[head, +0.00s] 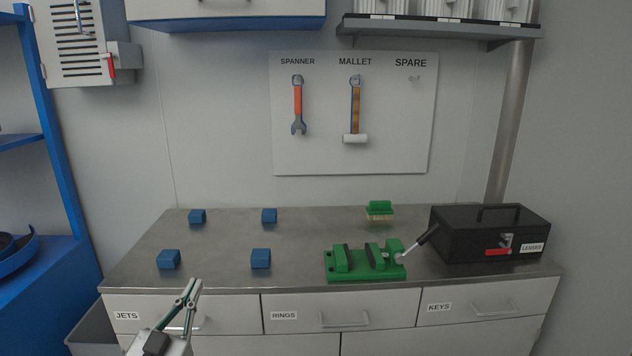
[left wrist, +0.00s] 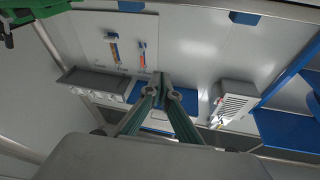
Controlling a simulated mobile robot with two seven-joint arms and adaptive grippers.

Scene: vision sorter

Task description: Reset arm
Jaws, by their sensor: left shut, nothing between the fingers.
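In the left wrist view, the fingertips (left wrist: 160,84) come together at the middle of the picture, in front of the wall and clear of any object. The right gripper shows in neither view.
On the worktop (head: 215,245) are several blue blocks (head: 261,258), a green vise (head: 365,262), a green brush (head: 379,209) and a black LENSES toolbox (head: 490,235). A tool board (head: 353,155) hangs behind. Blue shelving (head: 45,150) stands at left.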

